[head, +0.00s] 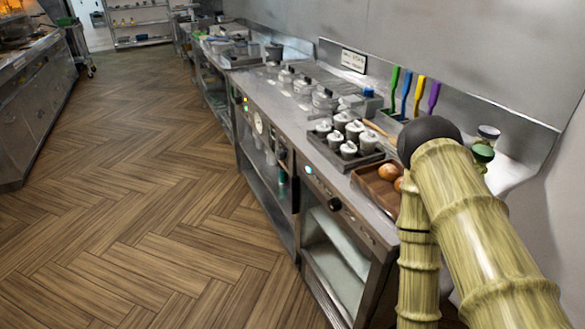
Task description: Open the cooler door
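No door that I can surely name as the cooler door shows. A low unit with a pale, glass-like front (334,262) stands under the near end of the steel counter. I cannot tell whether this front is a door or an open bay. Above it is a control panel (345,212) with a blue light and a dark knob. My bamboo-textured arm covers the right part of the view and hides the counter's near right end. My gripper is out of view.
The steel counter (262,86) runs along the right wall. On it are a rack of white-lidded containers (347,134), a brown tray (377,190) with round food and several colored utensils (417,95). Another steel counter (38,100) stands left. The wood floor (140,190) between is clear.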

